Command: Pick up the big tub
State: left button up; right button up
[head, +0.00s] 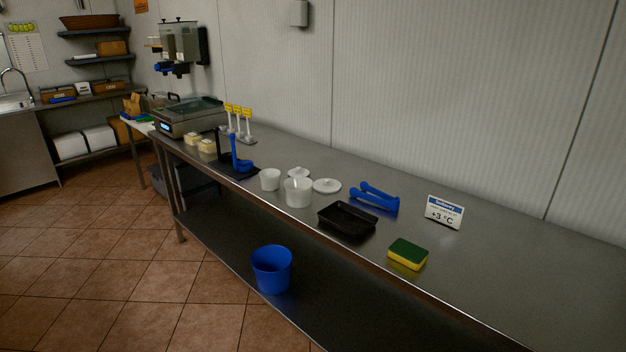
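Two white tubs stand upright near the front edge of the steel counter (480,262). The bigger one (298,193) looks slightly translucent and is on the right. The smaller tub (270,180) is just left of it. Two round white lids lie behind them: one lid (327,186) is to the right, and the other (298,173) is partly hidden by the bigger tub. Neither of my grippers shows in the head view.
Left are a blue-handled tool (238,155) and a scale (190,117). A blue bucket (272,270) sits low, seemingly on the lower shelf.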

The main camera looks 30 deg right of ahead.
aim_at(298, 192)
jog(key=i+j+z, duration=0.15)
jog(key=i+z, duration=0.3)
jog(key=i+j+z, duration=0.2)
jog(key=z, duration=0.2)
jog(key=i+j+z, duration=0.25)
jog(key=j+z, duration=0.2)
jog(key=i+j+z, duration=0.2)
jog(key=j+z, duration=0.25)
jog(key=i+j+z, duration=0.1)
jog(key=j+z, duration=0.3)
